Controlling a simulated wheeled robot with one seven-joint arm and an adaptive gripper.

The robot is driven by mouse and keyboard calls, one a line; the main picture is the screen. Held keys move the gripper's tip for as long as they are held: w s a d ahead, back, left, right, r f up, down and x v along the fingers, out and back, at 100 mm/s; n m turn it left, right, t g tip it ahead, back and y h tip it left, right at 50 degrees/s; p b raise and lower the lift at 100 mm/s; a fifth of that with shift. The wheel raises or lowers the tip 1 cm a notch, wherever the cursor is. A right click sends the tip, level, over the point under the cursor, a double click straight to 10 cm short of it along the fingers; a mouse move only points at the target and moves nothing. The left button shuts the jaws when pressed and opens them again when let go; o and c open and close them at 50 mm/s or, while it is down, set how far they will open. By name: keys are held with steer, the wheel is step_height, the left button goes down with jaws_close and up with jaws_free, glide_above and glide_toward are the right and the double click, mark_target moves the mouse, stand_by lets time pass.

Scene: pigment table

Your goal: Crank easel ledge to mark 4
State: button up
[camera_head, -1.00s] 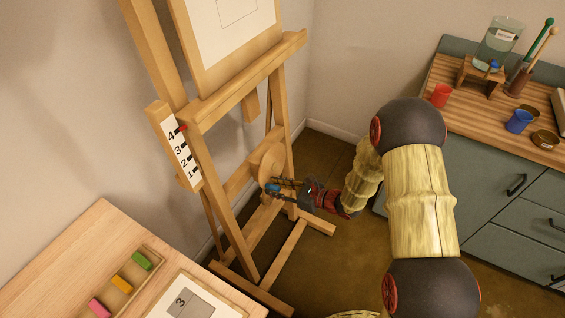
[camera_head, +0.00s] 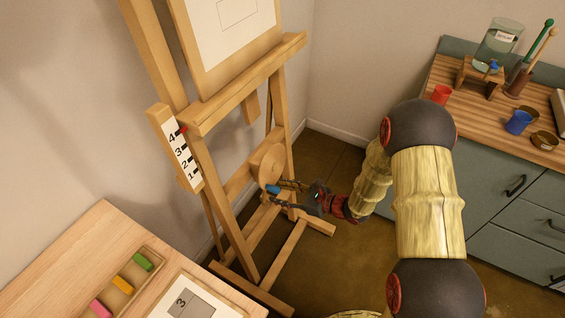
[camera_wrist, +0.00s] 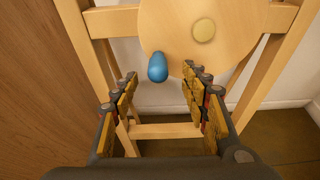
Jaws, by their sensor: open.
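The wooden easel's ledge (camera_head: 250,85) has a red pointer (camera_head: 182,130) beside the white scale (camera_head: 177,150), at the mark 4. The round wooden crank disc (camera_head: 266,165) sits low on the easel; it also shows in the wrist view (camera_wrist: 205,22). Its blue knob (camera_wrist: 157,68) is at the disc's lower left edge, and shows in the head view (camera_head: 273,189). My gripper (camera_head: 280,194) is open. In the wrist view its fingers (camera_wrist: 160,85) are spread to both sides below the knob, with clear space between them. No contact with the knob shows.
A pale table (camera_head: 75,255) at the lower left holds a tray of chalks and a card marked 3 (camera_head: 182,301). Easel legs stand around the crank.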

steer(key=s+d+p, duration=0.1)
steer(key=s+d, duration=0.2)
steer(key=d, duration=0.2)
steer(key=shift+s+d+r, duration=0.15)
steer(key=shift+s+r, duration=0.15)
steer(key=shift+r, duration=0.05)
stand_by(0.4)
